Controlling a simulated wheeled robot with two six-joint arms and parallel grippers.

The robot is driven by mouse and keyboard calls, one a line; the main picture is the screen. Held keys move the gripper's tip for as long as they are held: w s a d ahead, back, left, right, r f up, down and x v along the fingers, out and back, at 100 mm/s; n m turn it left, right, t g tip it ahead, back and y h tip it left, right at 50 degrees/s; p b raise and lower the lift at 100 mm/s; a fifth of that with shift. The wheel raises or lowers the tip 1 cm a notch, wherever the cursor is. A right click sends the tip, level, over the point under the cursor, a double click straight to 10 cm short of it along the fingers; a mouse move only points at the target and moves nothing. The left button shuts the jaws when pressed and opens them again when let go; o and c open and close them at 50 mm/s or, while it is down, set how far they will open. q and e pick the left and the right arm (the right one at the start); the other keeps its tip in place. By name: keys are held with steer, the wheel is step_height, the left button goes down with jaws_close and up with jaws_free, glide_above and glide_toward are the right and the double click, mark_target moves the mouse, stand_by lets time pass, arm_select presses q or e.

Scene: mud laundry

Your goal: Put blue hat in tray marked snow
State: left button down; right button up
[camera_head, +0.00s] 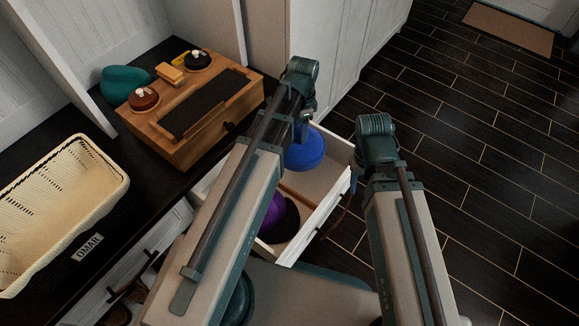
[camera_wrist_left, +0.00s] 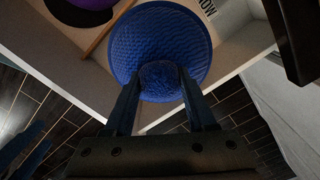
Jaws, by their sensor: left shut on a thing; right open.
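The blue hat (camera_head: 306,152) is round and textured. My left gripper (camera_head: 303,124) is shut on its edge; the grip shows in the left wrist view (camera_wrist_left: 160,84), with the hat (camera_wrist_left: 158,35) between the fingers. The hat is over the far compartment (camera_head: 322,182) of an open white drawer. A label ending in "NOW" (camera_wrist_left: 207,8) shows beside the hat on that compartment; its first part is hidden. I cannot tell whether the hat touches the floor. My right gripper (camera_head: 354,172) is mostly hidden beside the drawer's right side, apart from the hat.
A wooden divider (camera_head: 296,196) separates the near compartment, which holds a purple item (camera_head: 272,212) and a dark one. A wooden box (camera_head: 170,145) and a woven basket (camera_head: 70,180) labelled "OMAR" stand on the dark counter.

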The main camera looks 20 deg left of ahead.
arm_select(q)
steer(key=shift+f+b, duration=4.95)
steer(key=shift+f, duration=0.05)
steer(key=shift+f, duration=0.2)
steer(key=shift+c, duration=1.1)
jaws_free()
steer(key=shift+r, duration=0.1)
steer(key=shift+r, duration=0.1)
step_height(320, 180, up, 12)
steer(key=p, duration=1.2)
steer(key=shift+r, duration=0.1)
steer(key=s+d+n+y, duration=0.1)
steer(key=s+d+n, duration=0.6)
steer(key=s, duration=0.6)
steer(key=shift+s+d, duration=0.35)
steer(key=shift+d, duration=0.55)
